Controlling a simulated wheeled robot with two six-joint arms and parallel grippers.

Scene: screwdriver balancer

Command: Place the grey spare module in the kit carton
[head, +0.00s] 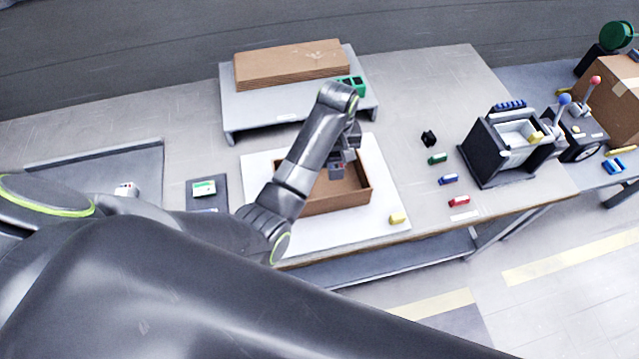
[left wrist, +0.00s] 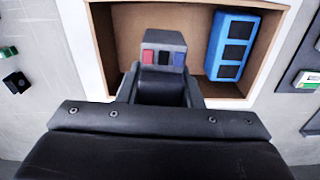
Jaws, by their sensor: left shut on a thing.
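My left gripper (head: 343,155) is shut on the grey module (head: 337,171), over the kit carton. In the left wrist view the module (left wrist: 164,40) sits between the fingertips (left wrist: 162,75), with red, dark and blue patches on its face. The open brown kit carton (head: 340,208) stands on a white mat; its rim also shows in the left wrist view (left wrist: 272,50). A blue block with black squares (left wrist: 233,44) lies inside the carton, against the right wall in that view. I cannot tell the module's exact height above the carton floor. My right gripper is not in view.
A yellow block (head: 398,218) lies on the mat's front right corner. Red (head: 459,202), blue (head: 448,180), green (head: 437,159) and black (head: 429,138) pieces lie to the right. A grey raised shelf (head: 300,108) with flat cardboard (head: 292,64) stands behind. A black machine (head: 490,160) is farther right.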

